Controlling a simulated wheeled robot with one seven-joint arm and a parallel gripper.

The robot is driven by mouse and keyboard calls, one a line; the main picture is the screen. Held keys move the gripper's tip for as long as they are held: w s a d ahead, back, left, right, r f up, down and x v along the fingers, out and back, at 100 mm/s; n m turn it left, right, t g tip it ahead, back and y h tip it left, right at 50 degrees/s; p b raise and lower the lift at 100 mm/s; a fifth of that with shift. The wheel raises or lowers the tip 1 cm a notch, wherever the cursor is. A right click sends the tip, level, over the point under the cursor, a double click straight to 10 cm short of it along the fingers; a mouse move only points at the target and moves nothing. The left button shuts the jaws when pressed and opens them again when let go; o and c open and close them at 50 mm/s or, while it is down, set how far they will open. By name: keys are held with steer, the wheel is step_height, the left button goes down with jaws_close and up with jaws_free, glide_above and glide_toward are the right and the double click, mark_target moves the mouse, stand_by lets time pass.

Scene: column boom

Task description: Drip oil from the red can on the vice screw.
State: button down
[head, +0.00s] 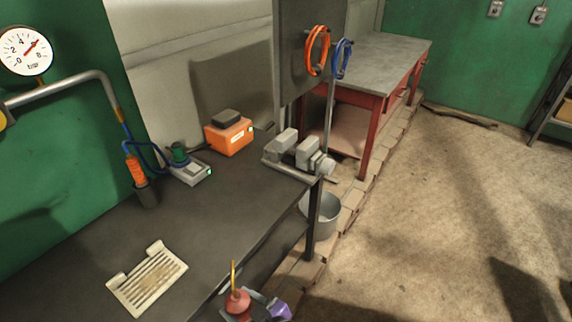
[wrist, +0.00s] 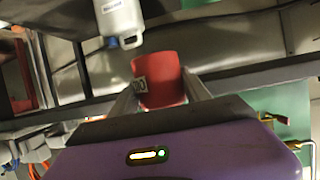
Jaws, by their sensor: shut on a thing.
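The red oil can (head: 238,302) is in my gripper (head: 252,303), at the bottom of the head view. Its thin brass spout points up and the can looks roughly upright. In the wrist view the can (wrist: 158,72) sits between the two fingers of my gripper (wrist: 165,90), with a small white label on its side. My gripper is shut on it, by the front edge of the dark bench. The grey vice (head: 298,152) is on the bench's far right corner, beyond the can and apart from it. Its screw is too small to make out.
The dark bench (head: 215,215) holds a cream slatted rack (head: 148,279), a soldering station (head: 187,172), a holder with an orange-handled iron (head: 139,178) and an orange box (head: 229,136). A grey bucket (head: 322,215) stands below the vice. The floor at right is clear.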

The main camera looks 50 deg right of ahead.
steer(key=shift+w+d+r, duration=0.1)
steer(key=shift+w+r, duration=0.1)
steer(key=shift+r, duration=0.05)
